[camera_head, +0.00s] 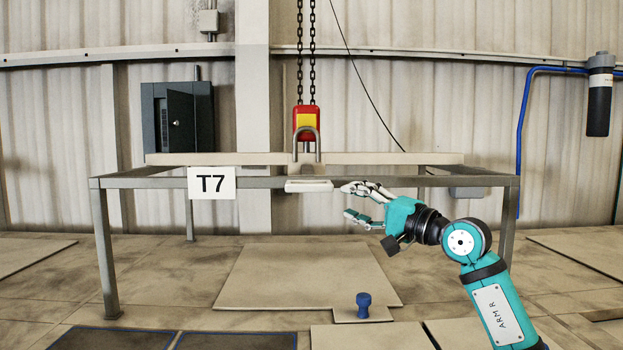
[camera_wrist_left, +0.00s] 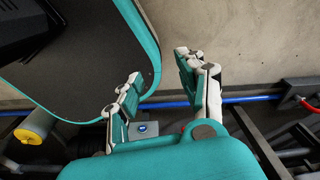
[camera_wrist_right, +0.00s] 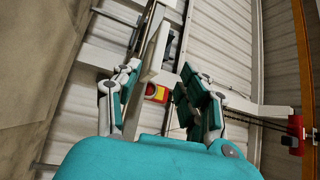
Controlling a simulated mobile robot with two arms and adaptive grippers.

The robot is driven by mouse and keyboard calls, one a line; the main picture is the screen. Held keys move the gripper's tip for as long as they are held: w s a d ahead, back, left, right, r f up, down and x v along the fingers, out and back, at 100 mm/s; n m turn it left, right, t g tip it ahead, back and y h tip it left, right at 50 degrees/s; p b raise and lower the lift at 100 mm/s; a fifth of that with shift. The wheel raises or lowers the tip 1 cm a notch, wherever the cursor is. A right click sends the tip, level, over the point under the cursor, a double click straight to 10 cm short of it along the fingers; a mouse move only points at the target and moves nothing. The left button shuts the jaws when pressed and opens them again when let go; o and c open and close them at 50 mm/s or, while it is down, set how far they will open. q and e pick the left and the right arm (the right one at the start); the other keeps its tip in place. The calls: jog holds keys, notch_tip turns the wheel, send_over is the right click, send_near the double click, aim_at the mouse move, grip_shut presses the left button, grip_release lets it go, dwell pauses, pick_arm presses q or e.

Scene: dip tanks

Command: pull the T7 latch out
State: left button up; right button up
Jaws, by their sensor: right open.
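The white T7 sign (camera_head: 211,183) hangs on the front rail of a grey metal frame (camera_head: 260,182). A small pale bar (camera_head: 309,186) sits on that rail right of the sign and looks like the latch, though I cannot be sure. My right gripper (camera_head: 347,201) is open just right of this bar, its fingers pointing left. I cannot tell whether its upper finger touches the bar. In the right wrist view my right gripper (camera_wrist_right: 159,74) has its fingers apart, with frame rails beyond. My left gripper (camera_wrist_left: 158,66) shows only in the left wrist view, open and empty.
A red and yellow hoist block (camera_head: 306,122) with a hook hangs on chains above the bar. A blue knob (camera_head: 363,305) stands on a floor plate (camera_head: 343,315) below. A dark cabinet (camera_head: 177,118) is on the back wall.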

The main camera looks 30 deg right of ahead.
aim_at(316, 189)
jog(key=p+x, duration=0.5)
jog(key=x, duration=0.6)
jog(key=shift+w+r, duration=0.15)
jog(key=shift+w, duration=0.25)
jog(key=shift+w+a, duration=0.15)
jog(key=shift+w, duration=0.3)
pick_arm(q)
notch_tip(316, 189, up, 6)
jog(key=w, duration=0.1)
jog(key=shift+w+d+r, duration=0.15)
jog(key=shift+w+d, duration=0.1)
jog(key=shift+d, duration=0.05)
pick_arm(e)
grip_shut()
jog(key=shift+f, duration=0.2)
